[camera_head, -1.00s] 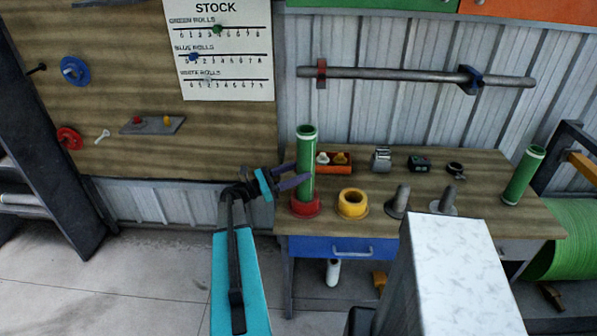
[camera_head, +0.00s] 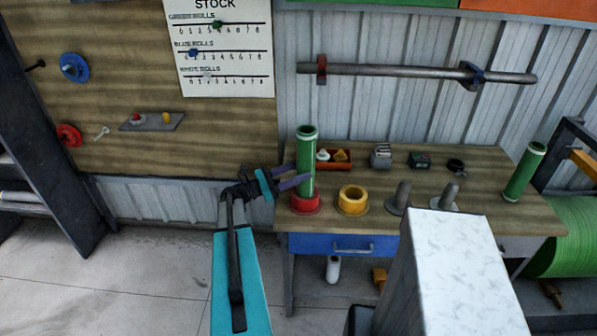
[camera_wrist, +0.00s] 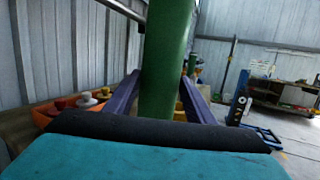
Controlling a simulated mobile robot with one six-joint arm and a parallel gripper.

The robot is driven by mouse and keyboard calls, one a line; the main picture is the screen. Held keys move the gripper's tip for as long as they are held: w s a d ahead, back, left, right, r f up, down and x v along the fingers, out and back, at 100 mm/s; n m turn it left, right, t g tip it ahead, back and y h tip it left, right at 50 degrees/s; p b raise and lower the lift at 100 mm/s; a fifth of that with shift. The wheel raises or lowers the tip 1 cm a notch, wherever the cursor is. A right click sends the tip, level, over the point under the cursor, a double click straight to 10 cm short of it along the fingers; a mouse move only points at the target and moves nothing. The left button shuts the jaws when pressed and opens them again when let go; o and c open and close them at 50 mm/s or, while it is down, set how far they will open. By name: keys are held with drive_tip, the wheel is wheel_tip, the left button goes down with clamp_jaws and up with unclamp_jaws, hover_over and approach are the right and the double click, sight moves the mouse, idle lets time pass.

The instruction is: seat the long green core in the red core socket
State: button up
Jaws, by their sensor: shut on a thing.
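The long green core (camera_head: 307,160) stands upright at the left end of the bench, its lower end at the red core socket (camera_head: 305,206). Its bottom meets the socket's ring in the head view; I cannot tell how deep it sits. My gripper (camera_head: 299,178) reaches in from the left and is shut on the core at its lower half. In the wrist view the green core (camera_wrist: 166,60) rises between the two purple fingers of my gripper (camera_wrist: 163,92); the socket is hidden there.
A yellow socket (camera_head: 352,201) and two grey pegs (camera_head: 400,197) stand to the right. An orange tray (camera_head: 342,162) with small knobs lies behind the core. Another green core (camera_head: 524,172) stands at the bench's right end. A blue drawer (camera_head: 335,246) is below.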

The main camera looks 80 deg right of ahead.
drive_tip(key=shift+f, duration=0.25)
drive_tip(key=o, duration=1.8)
drive_tip(key=shift+c, duration=0.2)
drive_tip(key=shift+f, duration=0.1)
drive_tip(key=shift+w+a, duration=0.1)
drive_tip(key=b+v, duration=0.4)
drive_tip(key=v, duration=0.9)
drive_tip(key=shift+w, duration=0.2)
drive_tip(key=shift+w+a+f, duration=0.1)
drive_tip(key=shift+f, duration=0.05)
